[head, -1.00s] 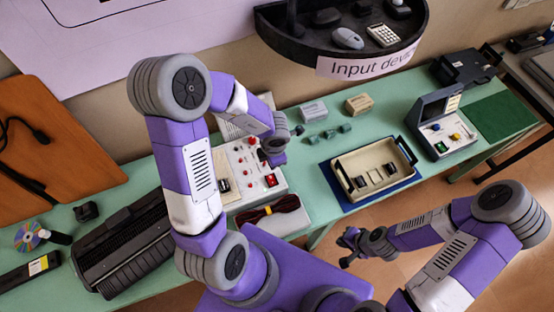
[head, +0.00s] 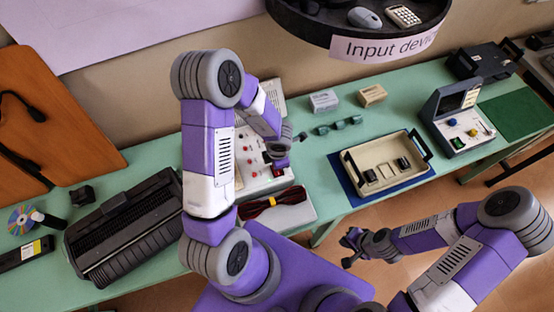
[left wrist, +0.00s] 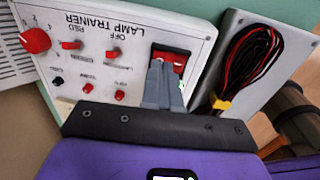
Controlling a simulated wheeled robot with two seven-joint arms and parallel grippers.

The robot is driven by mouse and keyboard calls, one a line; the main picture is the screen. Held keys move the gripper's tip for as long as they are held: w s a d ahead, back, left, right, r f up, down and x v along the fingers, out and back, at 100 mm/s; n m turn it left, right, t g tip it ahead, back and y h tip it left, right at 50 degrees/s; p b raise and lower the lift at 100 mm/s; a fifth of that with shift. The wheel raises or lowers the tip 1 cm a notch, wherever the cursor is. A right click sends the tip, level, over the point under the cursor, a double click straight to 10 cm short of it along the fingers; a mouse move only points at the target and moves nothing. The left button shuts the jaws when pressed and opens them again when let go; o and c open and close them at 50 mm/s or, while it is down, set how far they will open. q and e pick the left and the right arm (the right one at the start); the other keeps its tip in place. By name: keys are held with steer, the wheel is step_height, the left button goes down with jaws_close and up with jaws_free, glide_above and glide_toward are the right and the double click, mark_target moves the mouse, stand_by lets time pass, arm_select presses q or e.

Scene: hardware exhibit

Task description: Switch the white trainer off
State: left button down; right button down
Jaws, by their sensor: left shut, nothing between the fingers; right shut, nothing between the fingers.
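The white trainer (head: 254,180) stands on the green table behind my left arm. In the left wrist view its panel (left wrist: 140,42) reads "LAMP TRAINER" upside down and carries red knobs, small toggles and a red rocker switch (left wrist: 178,58) in a dark frame. My left gripper (left wrist: 164,66) is shut and empty, its fingertips over the rocker and covering part of it. I cannot tell whether they touch it, or which way it is set. The left gripper (head: 281,162) also shows above the panel in the head view. My right gripper (head: 350,246) is shut and empty, off the table's front edge.
A tray with red and black leads (head: 275,207) lies in front of the trainer. A black printer-like machine (head: 125,228) is to the left. A cream tray (head: 384,181) on a blue mat and a grey instrument (head: 456,118) stand to the right. A round shelf (head: 345,40) overhangs the back.

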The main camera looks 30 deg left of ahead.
arm_select(q)
steer(key=shift+a+f, duration=0.1)
steer(key=shift+f, duration=0.65)
steer(key=shift+w+f, duration=0.1)
steer(key=shift+f, duration=0.05)
steer(key=shift+s+d, duration=0.3)
steer(key=shift+d, duration=0.05)
steer(key=shift+s+d+b, duration=0.25)
steer(key=shift+b, duration=0.05)
